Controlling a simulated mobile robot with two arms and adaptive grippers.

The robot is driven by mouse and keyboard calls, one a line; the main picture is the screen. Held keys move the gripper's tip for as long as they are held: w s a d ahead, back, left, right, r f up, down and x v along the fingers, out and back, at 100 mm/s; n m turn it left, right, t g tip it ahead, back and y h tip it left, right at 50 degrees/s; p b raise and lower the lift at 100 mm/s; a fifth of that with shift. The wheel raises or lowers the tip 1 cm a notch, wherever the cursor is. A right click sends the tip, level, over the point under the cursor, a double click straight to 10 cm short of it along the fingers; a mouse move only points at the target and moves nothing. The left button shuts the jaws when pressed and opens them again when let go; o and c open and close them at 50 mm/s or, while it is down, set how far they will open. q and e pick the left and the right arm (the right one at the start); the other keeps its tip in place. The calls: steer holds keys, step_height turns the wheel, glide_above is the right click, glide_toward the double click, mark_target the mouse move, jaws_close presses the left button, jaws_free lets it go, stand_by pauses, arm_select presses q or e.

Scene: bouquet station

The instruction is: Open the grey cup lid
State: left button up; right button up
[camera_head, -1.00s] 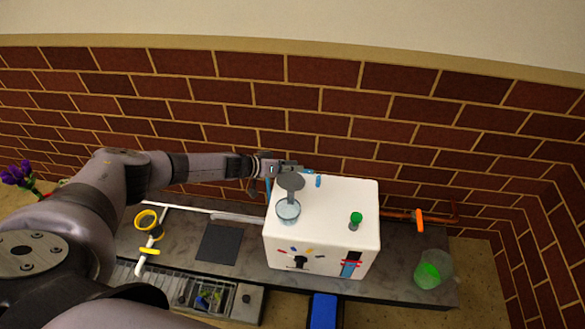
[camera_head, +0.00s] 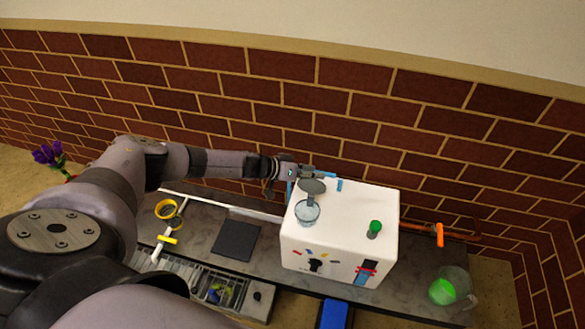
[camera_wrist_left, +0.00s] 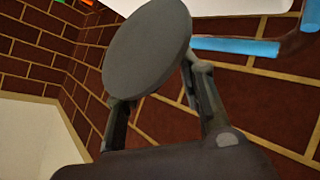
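The grey cup lid (camera_head: 313,186) is a round disc standing raised above the clear cup (camera_head: 307,212) on top of the white box (camera_head: 345,215). The cup's mouth shows uncovered below it. My left gripper (camera_head: 308,172) is at the lid's far side, very close to it. In the left wrist view the lid (camera_wrist_left: 147,45) fills the space in front of the gripper (camera_wrist_left: 155,85). The two fingers stand well apart, and the lid hides part of their tips. I cannot tell whether they touch it. My right gripper is not in view.
A light blue bar (camera_head: 325,176) runs beside the gripper, behind the box. A green knob (camera_head: 375,227) stands on the box top. An orange ring (camera_head: 439,235) on a pipe is to the right. The brick wall (camera_head: 240,88) is close behind.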

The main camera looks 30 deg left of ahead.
arm_select(q)
steer(key=v, duration=1.1)
steer(key=shift+a+r, duration=0.15)
steer(key=shift+a, duration=0.1)
steer(key=shift+w, duration=0.15)
steer(key=shift+c, duration=0.5)
